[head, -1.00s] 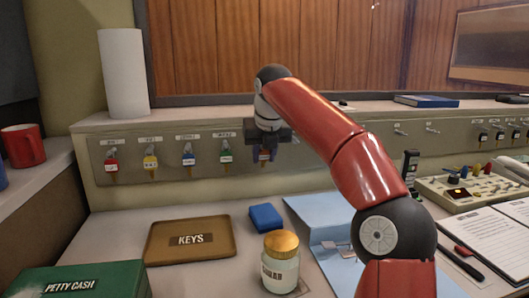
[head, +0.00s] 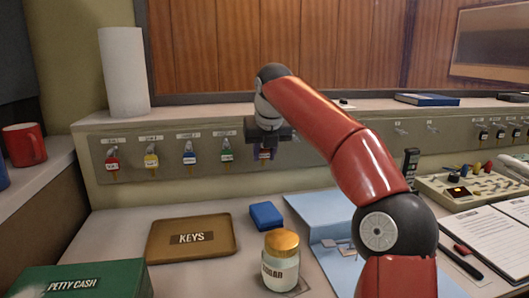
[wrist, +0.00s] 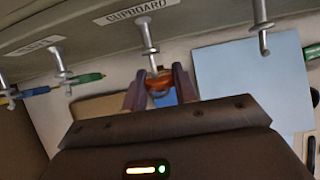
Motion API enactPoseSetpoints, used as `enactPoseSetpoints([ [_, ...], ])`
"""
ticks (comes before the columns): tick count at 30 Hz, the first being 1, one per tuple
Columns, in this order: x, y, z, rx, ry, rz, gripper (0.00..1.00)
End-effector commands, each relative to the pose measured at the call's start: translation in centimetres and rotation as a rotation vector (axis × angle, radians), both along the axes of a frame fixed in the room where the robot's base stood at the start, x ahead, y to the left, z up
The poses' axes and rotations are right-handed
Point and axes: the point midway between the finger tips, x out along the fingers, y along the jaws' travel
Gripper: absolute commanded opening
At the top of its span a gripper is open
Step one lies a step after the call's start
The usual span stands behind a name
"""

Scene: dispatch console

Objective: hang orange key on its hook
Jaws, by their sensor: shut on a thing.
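My gripper (wrist: 160,88) is shut on the orange key (wrist: 158,79), which shows between the two fingers in the wrist view. The hook labelled CUPBOARD (wrist: 148,36) comes down from the rail directly in line with the key, and its tip overlaps or touches the key's top. I cannot tell whether the key's ring is around the hook. In the head view my gripper (head: 266,146) is at the front of the key rail, right of the green key, and mostly covers the orange key (head: 264,155).
Red (head: 112,160), yellow (head: 151,158), blue (head: 189,156) and green (head: 227,153) keys hang left of my gripper. Bare hooks (head: 400,131) are to the right. Below are a KEYS tray (head: 160,245), a blue box (head: 266,216), a jar (head: 281,265) and a blue folder (head: 312,207).

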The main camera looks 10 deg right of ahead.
Motion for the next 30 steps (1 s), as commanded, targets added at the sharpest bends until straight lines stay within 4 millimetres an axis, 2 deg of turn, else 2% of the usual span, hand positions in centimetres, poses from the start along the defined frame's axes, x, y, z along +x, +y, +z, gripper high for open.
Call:
enactPoseSetpoints([
  [30, 1.4, 0.0, 0.1, 0.0, -0.001, 0.0, 0.0],
])
